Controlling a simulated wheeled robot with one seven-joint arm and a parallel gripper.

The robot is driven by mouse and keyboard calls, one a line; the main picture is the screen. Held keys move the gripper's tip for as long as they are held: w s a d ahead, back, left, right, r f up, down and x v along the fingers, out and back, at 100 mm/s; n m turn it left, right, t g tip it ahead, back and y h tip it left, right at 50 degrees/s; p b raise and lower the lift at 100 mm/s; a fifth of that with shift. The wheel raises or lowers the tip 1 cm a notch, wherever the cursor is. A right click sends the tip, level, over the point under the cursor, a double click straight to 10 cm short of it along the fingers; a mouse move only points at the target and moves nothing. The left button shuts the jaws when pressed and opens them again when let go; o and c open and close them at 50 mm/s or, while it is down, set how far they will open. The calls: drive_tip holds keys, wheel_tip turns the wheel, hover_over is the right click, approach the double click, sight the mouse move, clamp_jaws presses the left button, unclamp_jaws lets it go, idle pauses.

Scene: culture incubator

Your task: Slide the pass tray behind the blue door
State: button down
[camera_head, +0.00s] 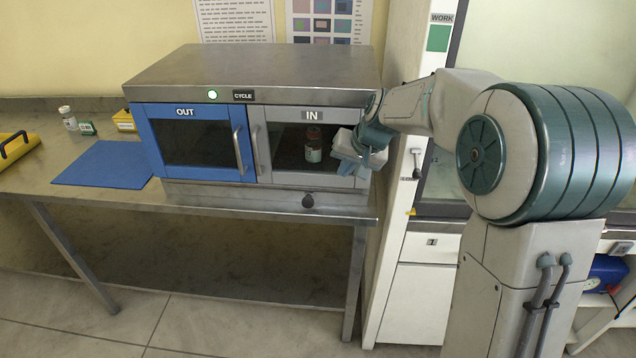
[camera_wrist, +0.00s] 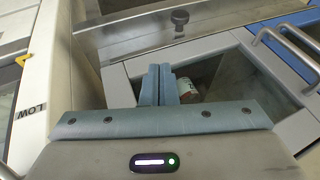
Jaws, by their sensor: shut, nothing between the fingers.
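A steel pass box has a blue door (camera_head: 198,108) marked OUT on the left and a grey door (camera_head: 257,140) marked IN on the right. Both look shut. I cannot make out the pass tray itself. My gripper (camera_head: 345,158) is shut and empty, in front of the grey door's right side. Its fingers (camera_wrist: 158,72) are together.
A green lamp (camera_head: 212,95) is lit above the doors. A blue mat (camera_head: 104,165), a small white bottle (camera_head: 68,120) and a yellow item (camera_head: 18,148) lie on the steel bench (camera_head: 40,180) to the left. A white cabinet (camera_head: 400,240) stands close on the right.

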drive_tip(key=x, duration=0.4)
drive_tip(key=a+p+x, duration=0.1)
drive_tip(key=x, duration=0.3)
drive_tip(key=a+p+x, duration=0.1)
drive_tip(key=x, duration=0.3)
drive_tip(key=shift+s+r, duration=0.25)
drive_tip(key=shift+a+f, duration=0.3)
drive_tip(key=shift+a, duration=0.15)
drive_tip(key=shift+w, duration=0.1)
